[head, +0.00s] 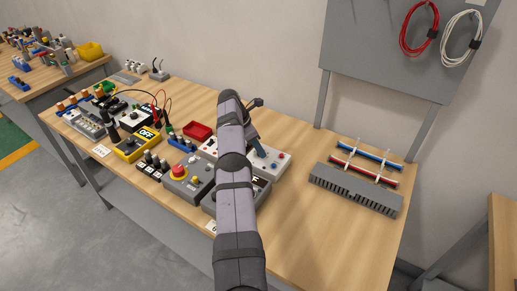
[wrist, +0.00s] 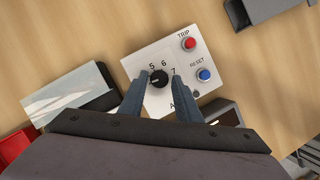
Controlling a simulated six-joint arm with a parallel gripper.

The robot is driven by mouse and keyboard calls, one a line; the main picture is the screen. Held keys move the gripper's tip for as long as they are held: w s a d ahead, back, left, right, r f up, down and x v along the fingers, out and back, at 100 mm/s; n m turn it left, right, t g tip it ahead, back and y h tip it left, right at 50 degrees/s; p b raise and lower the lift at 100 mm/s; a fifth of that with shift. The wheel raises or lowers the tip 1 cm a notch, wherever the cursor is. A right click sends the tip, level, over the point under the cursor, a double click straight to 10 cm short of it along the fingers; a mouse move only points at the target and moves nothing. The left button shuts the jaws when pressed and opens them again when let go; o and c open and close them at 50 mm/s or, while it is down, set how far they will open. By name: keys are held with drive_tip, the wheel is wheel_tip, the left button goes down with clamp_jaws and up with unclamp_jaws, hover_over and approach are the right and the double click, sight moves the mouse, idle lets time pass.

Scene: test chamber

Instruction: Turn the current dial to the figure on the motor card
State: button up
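The current dial (wrist: 159,78) is a small black knob on a white panel (wrist: 143,62), with the figures 5, 6 and 7 around its upper side. A small pale mark shows on its left part; the exact setting is too small to read. My gripper (wrist: 160,82) is open, with one finger on each side of the dial; I cannot tell whether they touch it. In the head view my gripper (head: 256,143) is over the white panel (head: 283,158), and my arm hides part of it. I cannot identify the motor card; small white cards (head: 101,150) there are unreadable.
A red TRIP button (wrist: 189,43) and blue RESET button (wrist: 204,75) sit right of the dial. A grey box with a red knob (head: 179,171), a red tray (head: 198,131) and a grey slotted duct (head: 355,190) stand on the bench. Bare wood lies before the duct.

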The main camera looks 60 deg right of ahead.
drive_tip(key=shift+b+v, duration=0.8)
drive_tip(key=shift+v, duration=0.15)
drive_tip(key=shift+p+v, duration=0.35)
drive_tip(key=shift+v, duration=2.3)
